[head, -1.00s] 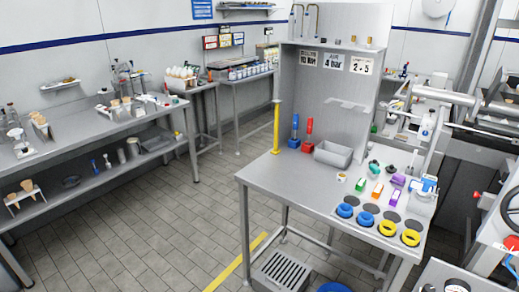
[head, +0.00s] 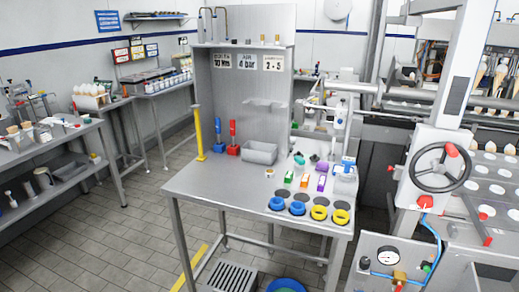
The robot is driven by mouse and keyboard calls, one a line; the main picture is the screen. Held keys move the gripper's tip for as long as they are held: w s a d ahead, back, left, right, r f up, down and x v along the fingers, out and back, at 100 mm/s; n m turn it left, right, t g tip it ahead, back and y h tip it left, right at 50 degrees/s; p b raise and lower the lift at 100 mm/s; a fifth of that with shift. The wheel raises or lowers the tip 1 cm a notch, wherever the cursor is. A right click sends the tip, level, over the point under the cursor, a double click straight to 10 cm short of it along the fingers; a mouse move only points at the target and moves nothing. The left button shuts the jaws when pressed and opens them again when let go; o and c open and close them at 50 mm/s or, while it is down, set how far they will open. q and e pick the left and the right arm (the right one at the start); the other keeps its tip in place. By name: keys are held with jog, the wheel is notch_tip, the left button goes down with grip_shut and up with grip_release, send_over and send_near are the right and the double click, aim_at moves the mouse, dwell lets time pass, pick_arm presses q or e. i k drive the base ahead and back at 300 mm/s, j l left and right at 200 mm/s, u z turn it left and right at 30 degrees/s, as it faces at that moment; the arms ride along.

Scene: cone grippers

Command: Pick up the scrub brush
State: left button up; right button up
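I cannot make out for sure which thing is the scrub brush. Small upright handled tools, one blue (head: 217,137) and one red (head: 233,137), stand in blocks at the back left of the steel workbench (head: 210,186). A small green-topped item (head: 299,159) lies near the bench's back right, too small to identify. A small item with a blue base (head: 11,199) stands on the lower shelf of the left table, also unclear. Neither of my grippers is in view.
A grey bin (head: 260,152) and a yellow post (head: 198,133) stand on the bench. Blue rings (head: 276,203) and yellow rings (head: 341,216) line its front right. A machine with a handwheel (head: 440,168) stands at right. Tiled floor (head: 110,245) is open at left.

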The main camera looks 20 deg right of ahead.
aim_at(300, 162)
jog(key=i+z, duration=0.1)
jog(key=z, duration=0.65)
jog(key=i+z, duration=0.15)
jog(key=z, duration=0.2)
